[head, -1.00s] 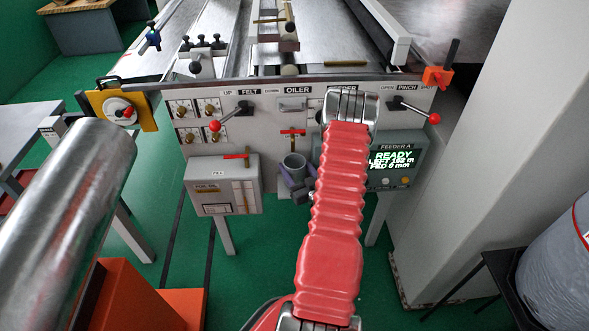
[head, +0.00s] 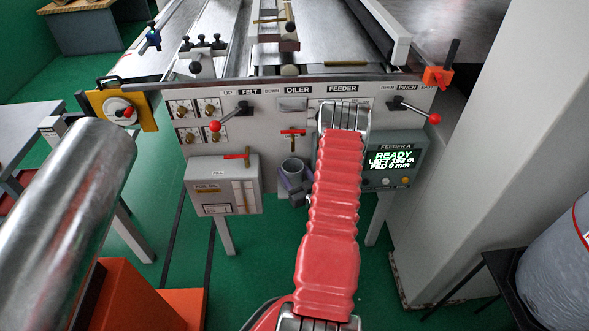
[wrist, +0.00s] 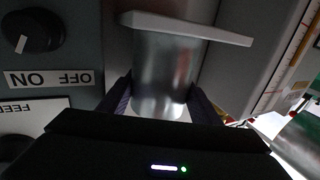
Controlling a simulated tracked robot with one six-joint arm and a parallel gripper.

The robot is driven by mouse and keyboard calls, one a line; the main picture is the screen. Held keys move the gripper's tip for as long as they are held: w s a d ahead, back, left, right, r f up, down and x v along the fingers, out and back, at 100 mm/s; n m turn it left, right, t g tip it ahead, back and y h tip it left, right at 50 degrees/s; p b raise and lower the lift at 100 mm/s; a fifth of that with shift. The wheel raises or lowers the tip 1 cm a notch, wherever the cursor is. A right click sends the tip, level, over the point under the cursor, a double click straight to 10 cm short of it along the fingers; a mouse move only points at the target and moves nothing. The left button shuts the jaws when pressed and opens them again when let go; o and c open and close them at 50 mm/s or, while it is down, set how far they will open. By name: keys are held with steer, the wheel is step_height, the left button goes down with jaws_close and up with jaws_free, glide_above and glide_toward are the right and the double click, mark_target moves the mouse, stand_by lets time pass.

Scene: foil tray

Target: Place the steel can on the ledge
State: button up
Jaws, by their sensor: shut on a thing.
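The steel can (head: 292,166) is a small grey cylinder in front of the machine's front panel in the head view. My gripper (head: 293,186) is shut on it with dark purple fingers. In the wrist view the can (wrist: 162,75) fills the space between the two fingers (wrist: 160,103). The pale ledge (wrist: 187,28) crosses the can's far end in the wrist view, which is turned upside down. The can and ledge are very close; I cannot tell whether they touch. In the head view the ledge cannot be made out behind my gripper and the can.
A grey box (head: 222,184) with a red-handled valve stands left of the can. The Feeder A display box (head: 392,160) is to its right, partly behind my red-sleeved arm. A red-handled tap (head: 293,133) is just above. Open green floor lies below.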

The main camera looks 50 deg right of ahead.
steer(key=o, duration=0.9)
steer(key=shift+o, duration=0.2)
steer(key=v, duration=1.2)
steer(key=shift+a, duration=0.1)
